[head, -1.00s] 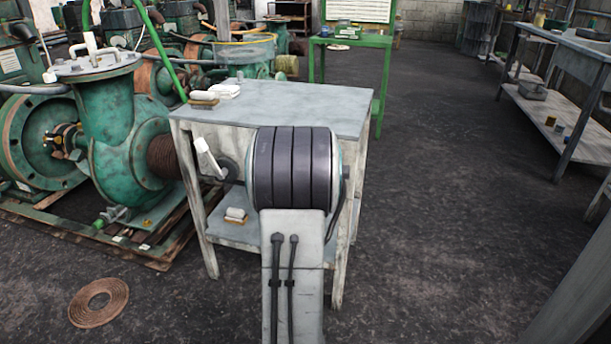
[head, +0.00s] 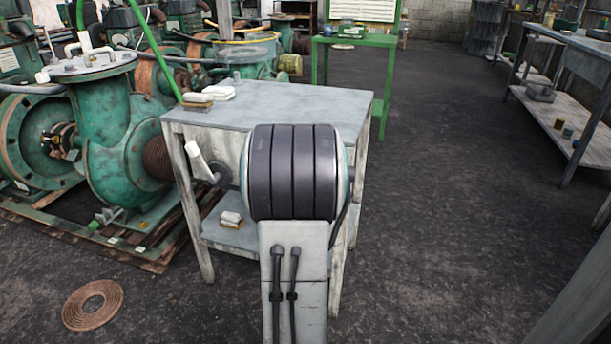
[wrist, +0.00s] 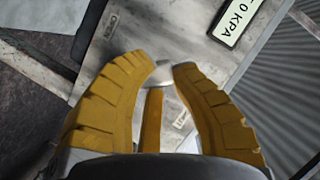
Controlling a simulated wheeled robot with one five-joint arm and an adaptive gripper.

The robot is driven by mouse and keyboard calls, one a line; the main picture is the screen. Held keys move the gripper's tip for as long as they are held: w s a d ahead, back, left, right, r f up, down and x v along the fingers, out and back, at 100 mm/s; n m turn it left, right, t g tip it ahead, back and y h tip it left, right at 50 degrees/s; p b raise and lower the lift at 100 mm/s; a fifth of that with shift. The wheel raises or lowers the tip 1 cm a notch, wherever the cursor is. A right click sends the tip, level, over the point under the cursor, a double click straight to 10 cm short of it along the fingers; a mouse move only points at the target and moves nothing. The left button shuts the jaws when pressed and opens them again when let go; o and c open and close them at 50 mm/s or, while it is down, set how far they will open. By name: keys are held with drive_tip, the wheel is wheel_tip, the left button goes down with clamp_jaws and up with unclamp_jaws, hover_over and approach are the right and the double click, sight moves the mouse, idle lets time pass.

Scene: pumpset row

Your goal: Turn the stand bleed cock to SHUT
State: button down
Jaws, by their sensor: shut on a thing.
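In the wrist view, my gripper's two yellow fingers (wrist: 165,75) curve in from both sides, their tips close together. Between them is an orange lever (wrist: 152,122), which I take to be the stand bleed cock's handle, with a pale grey piece (wrist: 162,72) at its far end. The fingers are shut on the cock, though the exact contact is partly hidden. The lever runs up the picture from my palm. In the head view my arm hides the gripper and cock.
The grey stand (head: 290,103) is directly ahead, with white blocks on top and a white-handled lever (head: 196,160) at its left side. A "0 KPA" label (wrist: 237,20) shows beyond my fingers. Green pumps (head: 105,130) crowd the left; a coiled ring (head: 93,305) lies on the floor. The right floor is clear.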

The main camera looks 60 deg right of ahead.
drive_tip(key=shift+s+f, duration=0.3)
drive_tip(key=shift+f, duration=0.3)
drive_tip(key=c, duration=1.4)
unclamp_jaws()
drive_tip(key=shift+d, duration=0.1)
drive_tip(key=shift+c, duration=0.2)
drive_tip(key=o, duration=0.7)
drive_tip(key=shift+w+r, duration=0.1)
drive_tip(key=shift+r, duration=0.1)
drive_tip(key=shift+r, duration=0.1)
drive_tip(key=shift+r, duration=4.95)
